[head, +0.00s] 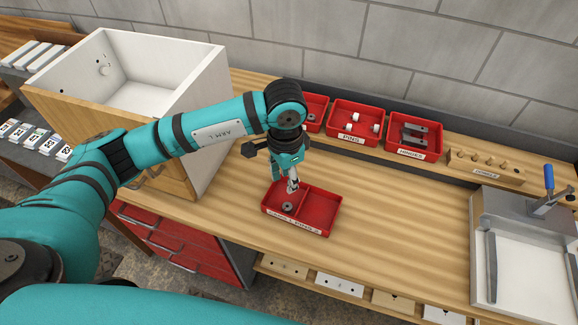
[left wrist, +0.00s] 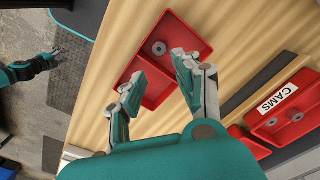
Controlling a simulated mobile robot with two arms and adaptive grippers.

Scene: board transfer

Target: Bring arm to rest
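My left gripper (head: 291,184) is over a small red two-compartment tray (head: 322,232) on the wooden bench in the head view. In the left wrist view the fingers of my left gripper (left wrist: 152,84) stand apart with nothing held between them. A grey round cam (head: 288,207) lies in the tray's left compartment, and a cam (left wrist: 159,48) shows in the tray (left wrist: 178,28) in the left wrist view. A second grey round shape (left wrist: 137,77) there is partly hidden by a finger. My right gripper (left wrist: 58,56) shows small at the left wrist view's left edge; its fingers are unclear.
Red bins for pins (head: 352,138) and hinges (head: 414,152) line the back, with a cams bin (head: 314,124) partly behind my arm. A white-lined wooden cabinet box (head: 190,90) stands left, close to my left arm. A clamp fixture (head: 530,278) is at right. The bench between tray and fixture is clear.

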